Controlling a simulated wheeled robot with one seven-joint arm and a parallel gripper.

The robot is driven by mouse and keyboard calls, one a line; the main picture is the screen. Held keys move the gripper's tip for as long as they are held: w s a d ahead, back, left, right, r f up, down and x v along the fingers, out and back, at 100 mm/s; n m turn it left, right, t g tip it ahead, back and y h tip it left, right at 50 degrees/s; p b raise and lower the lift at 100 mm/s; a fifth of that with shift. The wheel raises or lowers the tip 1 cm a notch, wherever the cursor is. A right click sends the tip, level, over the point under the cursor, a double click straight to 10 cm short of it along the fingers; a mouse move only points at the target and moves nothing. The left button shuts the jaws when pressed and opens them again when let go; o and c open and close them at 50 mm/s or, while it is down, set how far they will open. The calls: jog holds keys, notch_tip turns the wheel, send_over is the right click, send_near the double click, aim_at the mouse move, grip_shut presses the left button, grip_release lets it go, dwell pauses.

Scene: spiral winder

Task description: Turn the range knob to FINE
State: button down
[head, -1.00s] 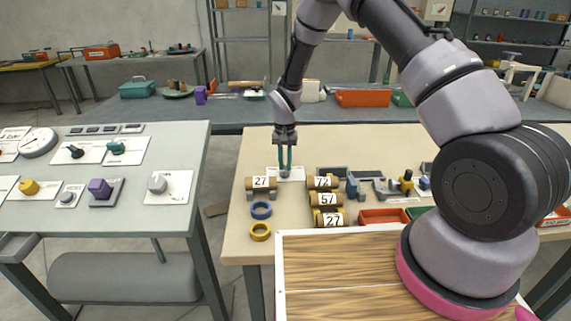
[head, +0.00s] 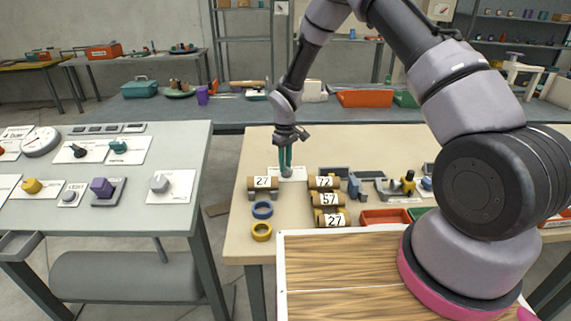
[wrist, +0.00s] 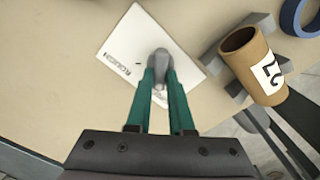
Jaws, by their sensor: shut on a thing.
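The range knob (wrist: 160,62) is a small grey knob with a bar-like grip on a white card (wrist: 124,58). The card lies at the far left of the near beige table. Black lettering along one edge of the card looks like "ROUGH". My gripper (wrist: 161,76) points down with its two teal fingers shut on the knob, one on each side. In the head view my gripper (head: 286,163) is at the white card (head: 299,173). The fingers hide part of the knob and any marks near it.
A brown tube marked 27 (wrist: 254,66) on a grey cradle stands close beside the card. Blue (head: 262,210) and yellow (head: 261,231) rings lie in front. More numbered tubes (head: 325,199) stand to the right. A separate panel table (head: 150,215) with knobs is at left.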

jog(key=shift+n, duration=0.6)
jog(key=c, duration=0.8)
grip_release()
jog(key=shift+r, duration=0.1)
notch_tip(320, 180, up, 11)
jog(key=shift+f, duration=0.2)
jog(key=shift+r, duration=0.1)
